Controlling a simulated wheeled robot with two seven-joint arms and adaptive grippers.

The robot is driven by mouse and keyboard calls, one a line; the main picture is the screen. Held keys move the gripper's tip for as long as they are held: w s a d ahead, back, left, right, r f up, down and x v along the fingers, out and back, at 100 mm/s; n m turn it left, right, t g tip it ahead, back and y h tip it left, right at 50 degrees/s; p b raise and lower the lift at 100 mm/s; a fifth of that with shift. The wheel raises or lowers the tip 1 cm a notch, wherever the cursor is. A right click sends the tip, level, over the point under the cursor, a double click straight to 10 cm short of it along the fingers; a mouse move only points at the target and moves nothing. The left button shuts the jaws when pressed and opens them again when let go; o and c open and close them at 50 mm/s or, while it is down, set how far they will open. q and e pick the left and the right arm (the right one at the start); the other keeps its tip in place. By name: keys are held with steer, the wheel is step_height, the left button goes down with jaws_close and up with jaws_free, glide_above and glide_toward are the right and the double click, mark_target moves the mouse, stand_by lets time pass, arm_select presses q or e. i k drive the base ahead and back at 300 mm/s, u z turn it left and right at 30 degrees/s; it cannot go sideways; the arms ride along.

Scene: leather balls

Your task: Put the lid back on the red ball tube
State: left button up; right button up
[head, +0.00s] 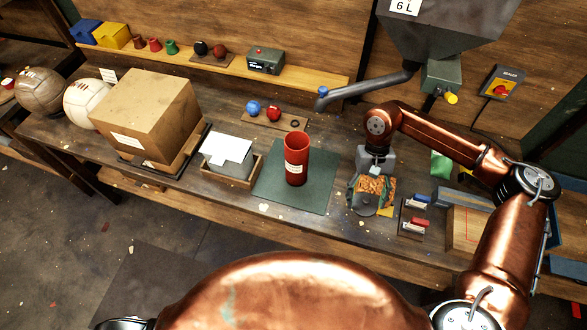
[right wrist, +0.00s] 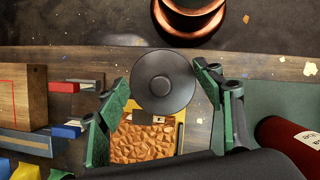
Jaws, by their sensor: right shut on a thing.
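The red ball tube (head: 297,165) stands upright on the green mat (head: 265,190), its top open, with a white label on its side. It shows in part at the right edge of the right wrist view (right wrist: 283,138). My right gripper (head: 368,198) is to the right of the tube, apart from it. It is shut on a dark grey round lid (right wrist: 163,82), which sits between the two green-sided fingers; the lid also shows in the head view (head: 364,207). My left gripper is not in view.
A cardboard box (head: 150,110), an open tray with a white-topped box (head: 228,155), and blue and red balls (head: 263,112) are to the left. Small red and blue-handled tools (head: 415,222) lie right. A hopper hangs above.

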mark_target(296, 142)
steer(key=u, duration=0.15)
steer(key=k, duration=0.9)
steer(key=z, duration=0.1)
